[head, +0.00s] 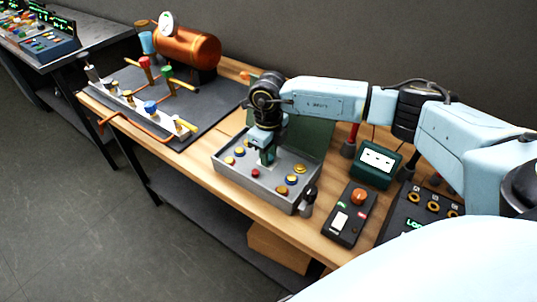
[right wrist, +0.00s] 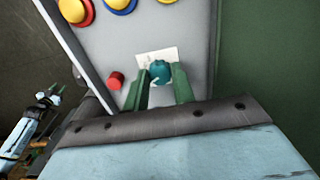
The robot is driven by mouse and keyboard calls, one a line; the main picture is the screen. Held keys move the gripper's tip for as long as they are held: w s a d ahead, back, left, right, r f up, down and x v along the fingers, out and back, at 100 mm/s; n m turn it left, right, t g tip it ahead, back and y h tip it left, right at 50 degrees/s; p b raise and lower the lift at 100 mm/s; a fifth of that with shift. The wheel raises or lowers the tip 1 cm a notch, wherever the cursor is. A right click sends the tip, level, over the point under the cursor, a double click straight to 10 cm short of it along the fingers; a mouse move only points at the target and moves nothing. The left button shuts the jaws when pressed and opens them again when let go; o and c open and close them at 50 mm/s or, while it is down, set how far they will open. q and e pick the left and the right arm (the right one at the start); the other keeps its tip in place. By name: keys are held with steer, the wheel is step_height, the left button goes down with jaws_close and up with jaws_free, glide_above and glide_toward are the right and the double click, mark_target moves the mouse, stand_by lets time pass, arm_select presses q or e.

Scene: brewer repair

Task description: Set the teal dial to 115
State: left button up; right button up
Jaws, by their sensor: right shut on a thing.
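The teal dial (right wrist: 160,72) sits on the grey panel of a control box, with a pale label plate behind it in the right wrist view. Its scale markings are too small to read. My right gripper (right wrist: 159,85) is shut on the teal dial, one green finger on each side of it. In the head view my right gripper (head: 267,155) points down into the open grey control box (head: 226,171) and hides the dial.
A red button (right wrist: 116,80) sits close left of the fingers, with yellow and blue knobs beyond. The box's green lid (head: 312,135) stands open behind. A switch box (head: 351,215) and a green meter (head: 377,163) stand to the right. A copper tank (head: 187,46) stands far left.

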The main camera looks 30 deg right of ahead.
steer(key=shift+n, duration=0.3)
steer(key=o, duration=1)
step_height(320, 180, up, 13)
steer(key=shift+r+b, duration=0.2)
steer(key=shift+b, duration=0.25)
